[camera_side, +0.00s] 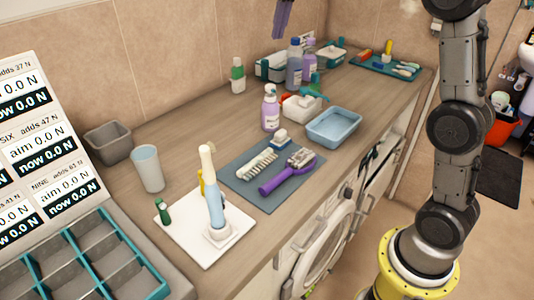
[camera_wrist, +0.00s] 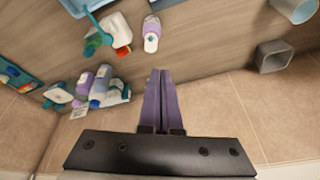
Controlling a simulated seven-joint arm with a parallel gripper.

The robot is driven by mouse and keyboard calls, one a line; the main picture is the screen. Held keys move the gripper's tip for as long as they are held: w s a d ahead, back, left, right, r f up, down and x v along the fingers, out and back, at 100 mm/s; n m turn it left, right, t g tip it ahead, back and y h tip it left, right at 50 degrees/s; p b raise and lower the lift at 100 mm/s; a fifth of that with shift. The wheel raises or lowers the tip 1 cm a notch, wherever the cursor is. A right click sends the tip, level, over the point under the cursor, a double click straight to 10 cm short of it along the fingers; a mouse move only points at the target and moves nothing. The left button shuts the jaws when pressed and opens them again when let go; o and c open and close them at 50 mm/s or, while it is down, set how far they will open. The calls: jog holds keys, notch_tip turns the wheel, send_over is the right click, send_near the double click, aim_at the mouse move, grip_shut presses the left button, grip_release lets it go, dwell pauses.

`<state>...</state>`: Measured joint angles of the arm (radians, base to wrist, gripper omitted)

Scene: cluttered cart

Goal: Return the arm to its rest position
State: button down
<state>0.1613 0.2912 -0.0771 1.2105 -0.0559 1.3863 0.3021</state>
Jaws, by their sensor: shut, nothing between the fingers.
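My gripper shows at the top edge of the side view, where its purple fingers (camera_side: 284,18) hang in front of the tiled wall, high above the counter. In the wrist view the two purple fingers (camera_wrist: 161,78) lie side by side, shut with nothing between them. The rest of the hand is cut off in the side view. My dark grey arm (camera_side: 455,120) rises from a yellow base ring (camera_side: 415,285) at the right, beside the counter.
An electric toothbrush (camera_side: 214,200) stands upright on a white board (camera_side: 180,235). The air around my fingers looks clear.

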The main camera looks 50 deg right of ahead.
jog(key=s+a+n+t, duration=0.1)
jog(key=s+a, duration=0.2)
jog(key=s, duration=0.7)
jog(key=s+a+n+t, duration=0.1)
jog(key=s+a, duration=0.3)
jog(key=s, duration=0.6)
jog(key=s+a+f+n+y, duration=0.1)
jog(key=s+f+n, duration=0.2)
jog(key=s+f, duration=0.7)
notch_tip(320, 180, down, 4)
jog(key=shift+s+a+f, duration=0.1)
jog(key=shift+s+a, duration=0.05)
jog(key=shift+a, duration=0.25)
